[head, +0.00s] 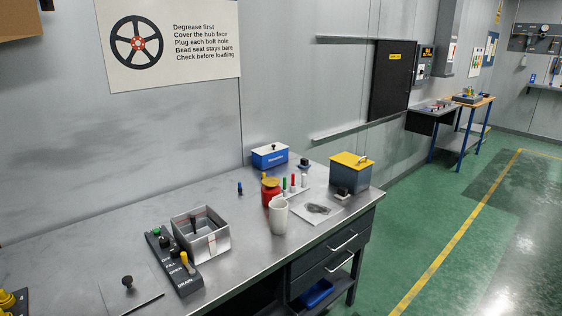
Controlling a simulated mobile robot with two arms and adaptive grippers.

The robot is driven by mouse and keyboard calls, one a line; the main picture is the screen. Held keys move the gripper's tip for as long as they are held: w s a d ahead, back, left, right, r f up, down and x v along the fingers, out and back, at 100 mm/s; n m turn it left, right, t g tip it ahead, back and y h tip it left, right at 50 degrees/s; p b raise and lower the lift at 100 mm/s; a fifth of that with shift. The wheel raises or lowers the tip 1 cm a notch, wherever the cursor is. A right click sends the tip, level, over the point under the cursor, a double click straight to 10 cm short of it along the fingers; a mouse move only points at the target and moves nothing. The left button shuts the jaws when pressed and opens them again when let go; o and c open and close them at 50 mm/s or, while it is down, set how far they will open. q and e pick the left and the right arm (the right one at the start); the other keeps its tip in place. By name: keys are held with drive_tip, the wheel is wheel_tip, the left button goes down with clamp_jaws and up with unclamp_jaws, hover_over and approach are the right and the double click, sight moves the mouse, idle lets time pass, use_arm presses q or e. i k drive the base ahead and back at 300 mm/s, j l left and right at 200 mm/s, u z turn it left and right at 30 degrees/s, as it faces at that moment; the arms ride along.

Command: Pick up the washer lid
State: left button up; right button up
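A flat grey square plate with a black knob (128,281), which looks like the washer lid, lies on the bench at the lower left in the head view. Its near edge shows as a dark line, and its grey nearly matches the bench top. To its right stands an open-topped metal box (217,243), which looks like the washer, with a dark item inside. A black control strip (187,284) with knobs and a yellow-topped lever runs along the box's left side. The plate lies apart from the box. Neither of my grippers shows.
A white cup (278,216), red container (270,190), coloured pegs, blue box (269,155) and yellow-lidded box (350,174) stand farther right on the bench (90,235). A partly cut-off yellow-and-black item (12,301) sits at the lower left edge. Bench left of the control strip is mostly clear.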

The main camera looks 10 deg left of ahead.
sight(128, 289)
drive_tip(key=u, duration=1.3)
drive_tip(key=i+l, duration=0.15)
drive_tip(key=l, duration=0.25)
drive_tip(key=i+l+u, duration=0.15)
drive_tip(key=l, duration=0.25)
drive_tip(key=i+l, duration=0.15)
drive_tip(key=l, duration=0.25)
drive_tip(key=i+l+u, duration=0.15)
drive_tip(key=l, duration=0.25)
